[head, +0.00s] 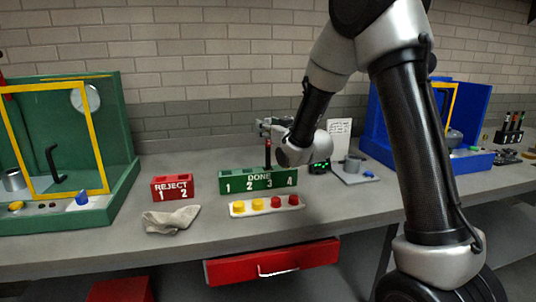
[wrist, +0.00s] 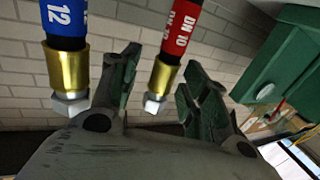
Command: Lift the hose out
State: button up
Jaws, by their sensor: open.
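A red hose marked "DN 10" (wrist: 181,30) with a brass collar and a silver hex end shows in the wrist view. Its fitting lies between the two fingers of my gripper (wrist: 160,75), with a gap visible on the left. I cannot tell whether the right finger touches it. A blue hose marked "12" (wrist: 65,18) with a like fitting is outside the left finger. In the head view my gripper (head: 272,127) is above the green DONE rack (head: 234,182). A thin red and black piece (head: 267,152) stands upright below it, at the rack's back.
A red REJECT rack (head: 172,187), a grey cloth (head: 171,219) and a button strip (head: 266,205) are on the bench. A green booth (head: 122,150) stands left, a blue booth (head: 481,110) right. A red drawer (head: 272,262) is below.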

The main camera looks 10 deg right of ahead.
jog(key=shift+c, duration=0.3)
grip_shut()
